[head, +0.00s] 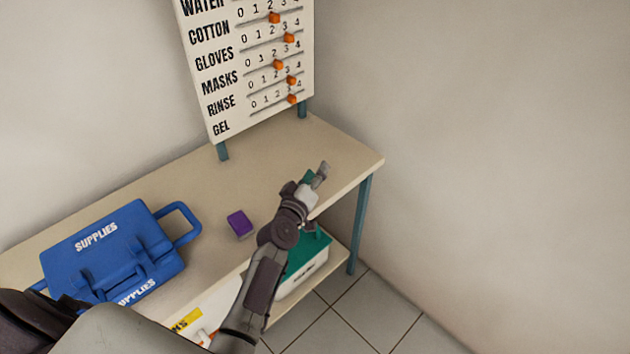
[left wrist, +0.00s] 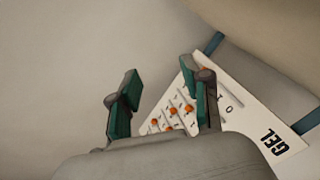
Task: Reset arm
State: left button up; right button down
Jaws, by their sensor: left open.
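My left gripper (head: 316,177) is over the right part of the beige table (head: 347,157) in the head view, its arm coming up from the bottom. In the left wrist view its two green-padded fingers (left wrist: 165,103) stand apart with nothing between them. The supply board (head: 227,77) with orange sliders stands behind the gripper at the back of the table. In the left wrist view the board (left wrist: 237,113) shows behind and to the right of the fingers. My right gripper is not in view.
A blue supplies case (head: 110,252) lies on the table at left. A small purple block (head: 240,223) sits between it and my left arm. A green-topped white box (head: 305,262) is on the lower shelf. Walls stand behind and at right.

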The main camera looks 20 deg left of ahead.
pick_arm(q)
jog(key=shift+s+d+f+m+h, duration=0.3)
jog(key=shift+s+d+f+m, duration=0.2)
jog(key=shift+f, duration=0.05)
jog(key=shift+s, duration=0.1)
